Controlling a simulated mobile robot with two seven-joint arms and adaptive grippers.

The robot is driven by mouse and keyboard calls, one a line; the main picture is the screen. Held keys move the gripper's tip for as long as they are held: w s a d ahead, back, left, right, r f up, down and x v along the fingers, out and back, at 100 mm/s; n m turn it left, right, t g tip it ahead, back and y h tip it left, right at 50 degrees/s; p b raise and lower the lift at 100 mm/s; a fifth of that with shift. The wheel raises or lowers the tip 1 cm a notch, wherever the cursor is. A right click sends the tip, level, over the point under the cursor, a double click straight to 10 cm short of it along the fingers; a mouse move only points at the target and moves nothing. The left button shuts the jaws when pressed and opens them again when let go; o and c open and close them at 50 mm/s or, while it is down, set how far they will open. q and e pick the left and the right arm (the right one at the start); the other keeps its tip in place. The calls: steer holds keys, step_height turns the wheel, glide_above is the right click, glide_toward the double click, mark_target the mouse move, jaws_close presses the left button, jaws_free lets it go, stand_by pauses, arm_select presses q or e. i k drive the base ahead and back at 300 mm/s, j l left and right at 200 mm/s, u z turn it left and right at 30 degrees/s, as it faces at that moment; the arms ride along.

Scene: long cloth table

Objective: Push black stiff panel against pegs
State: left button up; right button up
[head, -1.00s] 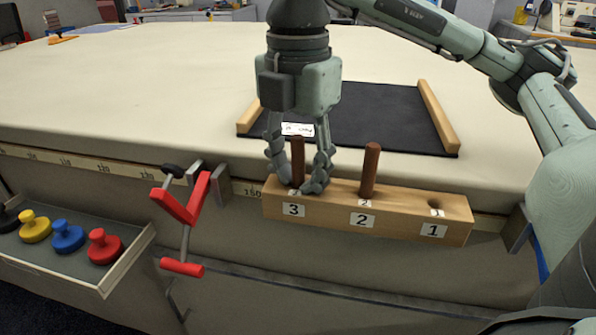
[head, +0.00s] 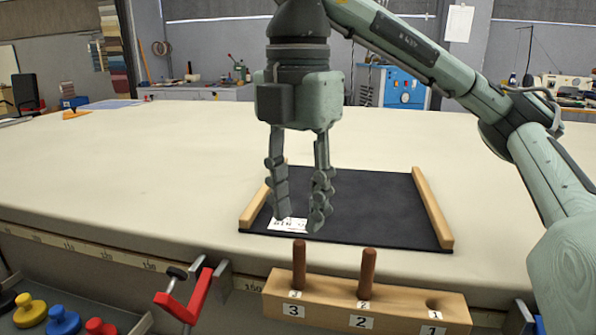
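The black panel (head: 370,207) lies flat on the cloth table between two wooden strips, with a white label (head: 287,224) near its front left corner. A wooden block (head: 380,312) numbered 3, 2, 1 sits at the table's front edge. Brown pegs stand upright in hole 3 (head: 299,266) and hole 2 (head: 367,274); hole 1 (head: 433,304) is empty. The panel's front edge is apart from both pegs. My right gripper (head: 298,221) points down over the panel's front left part, fingers apart and empty, partly hiding panel and label. My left gripper is not in view.
Wooden strips flank the panel on the left (head: 254,209) and right (head: 433,210). A red clamp (head: 186,296) grips the table edge left of the block. Colored knobs (head: 63,321) lie in a tray at lower left. The table (head: 130,175) is clear to the left and behind.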

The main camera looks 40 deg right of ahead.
mark_target(396, 210)
steer(key=k+j, duration=0.8)
steer(key=k, duration=0.05)
